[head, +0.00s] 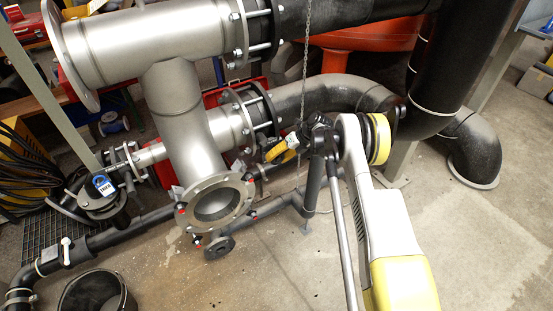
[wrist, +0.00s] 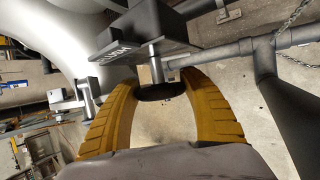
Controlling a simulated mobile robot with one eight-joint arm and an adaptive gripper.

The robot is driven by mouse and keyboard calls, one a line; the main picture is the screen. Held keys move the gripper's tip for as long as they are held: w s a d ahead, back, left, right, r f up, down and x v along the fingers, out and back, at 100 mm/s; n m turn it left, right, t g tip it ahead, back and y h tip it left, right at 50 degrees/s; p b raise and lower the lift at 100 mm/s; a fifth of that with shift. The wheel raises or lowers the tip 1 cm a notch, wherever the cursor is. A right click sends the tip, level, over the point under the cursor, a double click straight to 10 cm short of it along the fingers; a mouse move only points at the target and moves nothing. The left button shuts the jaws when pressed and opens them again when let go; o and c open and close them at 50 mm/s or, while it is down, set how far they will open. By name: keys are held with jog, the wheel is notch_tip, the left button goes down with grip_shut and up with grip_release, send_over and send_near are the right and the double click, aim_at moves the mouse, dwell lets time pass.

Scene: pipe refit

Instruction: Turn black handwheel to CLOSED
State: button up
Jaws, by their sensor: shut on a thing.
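The black handwheel (wrist: 160,91) shows in the wrist view as a dark disc on a short metal stem, below a dark plate (wrist: 140,38) with pale lettering too small to read. My gripper (wrist: 163,80) has one yellow finger on each side of the handwheel and is shut on it. The handwheel's turn position cannot be told. In the head view my gripper (head: 282,150) is small, beside the black elbow pipe. The handwheel cannot be made out there, behind the gripper and wrist.
A grey steel pipe tee (head: 180,100) with an open flange (head: 249,190) stands left of my gripper. A chain (head: 306,50) hangs just above it. A black pipe (head: 335,92) bends close behind. A black bucket (head: 97,292) stands at front left.

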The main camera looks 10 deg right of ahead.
jog(key=shift+y, duration=0.3)
jog(key=o, duration=1.2)
jog(key=shift+r, duration=0.1)
jog(key=v, duration=1.2)
